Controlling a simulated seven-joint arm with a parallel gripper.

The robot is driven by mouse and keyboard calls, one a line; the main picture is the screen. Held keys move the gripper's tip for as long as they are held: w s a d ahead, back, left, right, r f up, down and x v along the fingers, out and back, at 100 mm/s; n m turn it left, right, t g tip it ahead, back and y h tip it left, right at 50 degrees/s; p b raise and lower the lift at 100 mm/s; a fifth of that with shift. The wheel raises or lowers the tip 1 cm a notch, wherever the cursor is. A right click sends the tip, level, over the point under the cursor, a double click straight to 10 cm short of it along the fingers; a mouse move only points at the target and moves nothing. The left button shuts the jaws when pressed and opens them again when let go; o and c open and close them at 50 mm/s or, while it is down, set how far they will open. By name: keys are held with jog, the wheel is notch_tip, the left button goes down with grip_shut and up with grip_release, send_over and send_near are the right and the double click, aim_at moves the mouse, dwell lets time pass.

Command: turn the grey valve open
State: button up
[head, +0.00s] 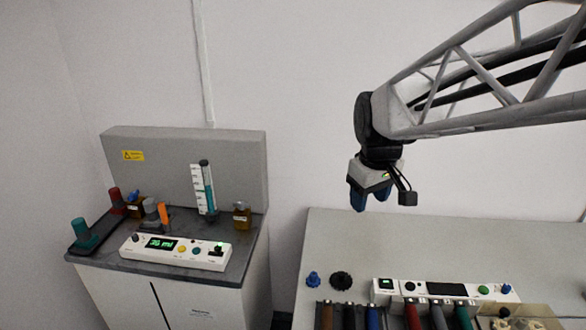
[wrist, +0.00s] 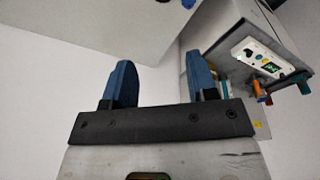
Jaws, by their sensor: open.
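A grey upright cylinder (head: 151,214) stands on the left cabinet's dark top, behind the white control box, beside a small orange upright piece (head: 164,213). It may be the grey valve, but it is too small to tell, and I cannot read its turn position. My gripper (head: 360,198) hangs in the air right of the left cabinet, above the back edge of the right machine, well apart from the grey cylinder. In the wrist view my gripper (wrist: 160,62) shows two blue fingers spread apart with nothing between them.
The white control box (head: 176,251) has a lit green display. A dark tray (head: 88,242) bears teal and red cylinders. A clear graduated tube (head: 205,188) and an amber bottle (head: 241,215) stand behind. The right machine (head: 420,235) has blue and black knobs. A gap separates both units.

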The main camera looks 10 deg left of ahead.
jog(key=w+a+f+n, duration=0.1)
jog(key=w+a+n, duration=0.2)
jog(key=w+a, duration=0.5)
jog(key=n+g, duration=0.1)
jog(key=n, duration=0.9)
send_over(240, 203)
jog(key=f, duration=1.5)
jog(key=shift+d, duration=0.35)
jog(key=shift+a+f, duration=0.2)
jog(key=shift+a, duration=0.15)
jog(key=shift+f, duration=0.1)
jog(key=shift+w+f, duration=0.15)
jog(key=shift+f, duration=3.65)
jog(key=c, duration=0.9)
